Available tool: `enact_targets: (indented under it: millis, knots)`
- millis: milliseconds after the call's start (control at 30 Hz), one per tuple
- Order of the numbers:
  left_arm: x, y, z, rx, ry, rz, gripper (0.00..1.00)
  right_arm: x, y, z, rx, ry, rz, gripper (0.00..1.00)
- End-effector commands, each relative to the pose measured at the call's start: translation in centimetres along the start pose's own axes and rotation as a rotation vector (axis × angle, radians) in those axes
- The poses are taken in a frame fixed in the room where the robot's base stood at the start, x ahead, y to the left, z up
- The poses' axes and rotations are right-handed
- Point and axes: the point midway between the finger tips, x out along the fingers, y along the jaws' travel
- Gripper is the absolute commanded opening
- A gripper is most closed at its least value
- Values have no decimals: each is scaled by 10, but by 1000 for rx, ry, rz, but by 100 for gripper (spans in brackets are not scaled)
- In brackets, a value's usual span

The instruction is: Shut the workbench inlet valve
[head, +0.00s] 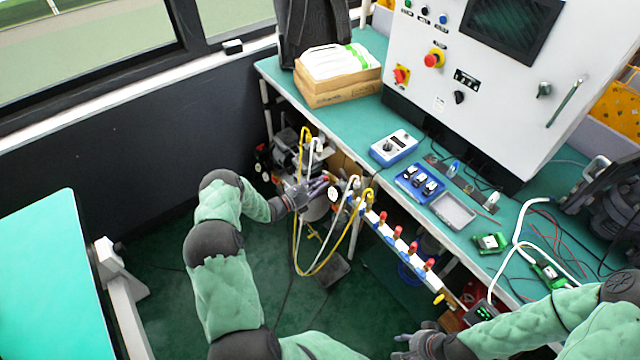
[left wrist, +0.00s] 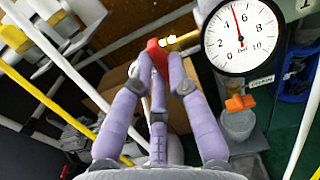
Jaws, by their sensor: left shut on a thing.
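My left gripper (head: 322,186) reaches in under the front edge of the workbench, among hoses and gauges. In the left wrist view its purple fingers (left wrist: 161,66) are shut on a small red valve handle (left wrist: 154,50), whose upper part shows between the fingertips. A brass fitting (left wrist: 182,39) sits just right of the handle. The handle is hidden in the head view. My right gripper (head: 404,345) is at the bottom edge, apart from everything, its fingers too small to judge.
A white manifold with several red-topped valves (head: 398,232) runs along the bench front. Yellow and white hoses (head: 318,268) loop below my left gripper. An orange handle (left wrist: 240,103) sits below the gauge. The green bench top (head: 440,160) holds instruments and trays.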

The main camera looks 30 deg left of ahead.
Motion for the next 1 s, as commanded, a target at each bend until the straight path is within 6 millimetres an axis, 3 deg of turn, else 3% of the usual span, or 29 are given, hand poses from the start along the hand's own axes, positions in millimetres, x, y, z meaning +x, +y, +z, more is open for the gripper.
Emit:
enact_targets:
  millis: [233, 267, 333, 767, 1000]
  knots:
    - [-1, -1, -2, -4, 3, 0, 0, 0, 0, 0, 0, 0, 0, 40]
    - [-1, -1, -2, -4, 3, 0, 23, 0, 0, 0, 0, 0, 0, 40]
    - [0, -1, -2, -4, 3, 0, 41, 0, 0, 0, 0, 0, 0, 40]
    - [-6, 0, 0, 0, 1, 1, 41, 0, 0, 0, 0, 0, 0, 40]
    - [-44, 1, -1, -2, 2, 5, 41, 0, 0, 0, 0, 0, 0, 40]
